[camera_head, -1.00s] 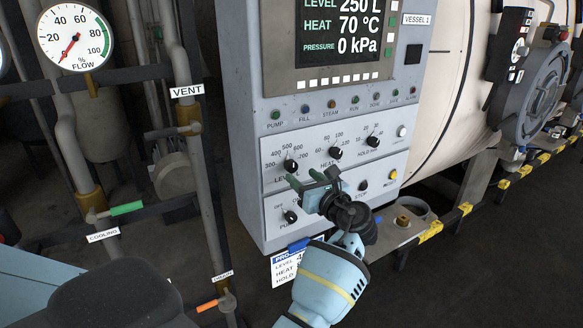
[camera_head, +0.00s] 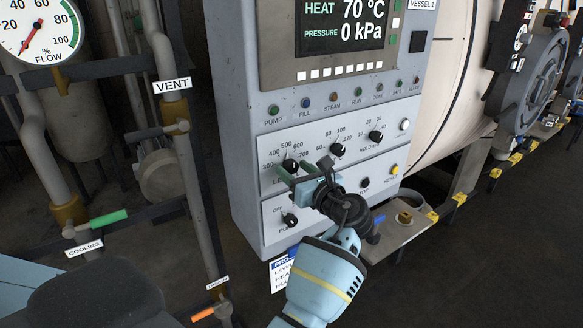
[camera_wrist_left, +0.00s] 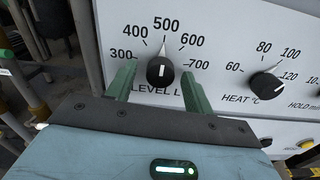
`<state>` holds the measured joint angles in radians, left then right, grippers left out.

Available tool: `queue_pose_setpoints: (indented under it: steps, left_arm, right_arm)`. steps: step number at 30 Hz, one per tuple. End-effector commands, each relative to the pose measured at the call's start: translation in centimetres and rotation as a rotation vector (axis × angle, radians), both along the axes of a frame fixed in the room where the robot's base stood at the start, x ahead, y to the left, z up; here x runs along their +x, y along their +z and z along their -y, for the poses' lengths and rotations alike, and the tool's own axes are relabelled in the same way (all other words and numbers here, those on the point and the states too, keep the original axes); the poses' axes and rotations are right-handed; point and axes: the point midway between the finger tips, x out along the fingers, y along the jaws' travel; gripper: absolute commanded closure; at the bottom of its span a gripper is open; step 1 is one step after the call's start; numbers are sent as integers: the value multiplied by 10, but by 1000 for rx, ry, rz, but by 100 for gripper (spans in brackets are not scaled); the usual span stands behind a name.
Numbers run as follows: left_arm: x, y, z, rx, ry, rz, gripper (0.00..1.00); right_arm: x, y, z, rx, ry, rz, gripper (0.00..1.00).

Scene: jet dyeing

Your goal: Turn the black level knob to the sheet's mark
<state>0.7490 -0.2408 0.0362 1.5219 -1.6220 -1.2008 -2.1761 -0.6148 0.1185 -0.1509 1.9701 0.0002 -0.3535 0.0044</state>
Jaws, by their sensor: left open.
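The black level knob (camera_head: 290,166) is at the left of the panel's upper dial row. In the left wrist view the level knob (camera_wrist_left: 160,71) has its white line pointing up at about 500 on a 300 to 700 scale. My left gripper (camera_head: 304,171) is open in front of the panel, just below and right of the knob in the head view. In the left wrist view the green fingers of the left gripper (camera_wrist_left: 158,88) stand on either side of the knob, apart from it. The sheet (camera_head: 281,276) hangs below the panel; my left arm hides its values.
The heat knob (camera_head: 337,149) and hold knob (camera_head: 375,137) sit right of the level knob. The pump knob (camera_head: 290,219) is below it. Pipes with a green-handled valve (camera_head: 108,218) stand at the left. A vessel (camera_head: 455,80) is at the right.

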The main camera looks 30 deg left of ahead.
Motion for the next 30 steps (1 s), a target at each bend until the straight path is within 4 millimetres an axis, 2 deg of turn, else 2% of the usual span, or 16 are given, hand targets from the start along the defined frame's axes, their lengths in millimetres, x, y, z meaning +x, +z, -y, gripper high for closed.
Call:
queue_pose_setpoints:
  steps: [12,22,30]
  left_arm:
    - [0,1,2,0,0,1,48]
    - [0,0,2,0,0,1,91]
    - [0,1,2,-11,0,27,93]
  right_arm:
    - [0,-1,-1,4,-3,-2,64]
    - [0,-1,0,1,1,-1,64]
    - [0,0,2,-5,5,2,64]
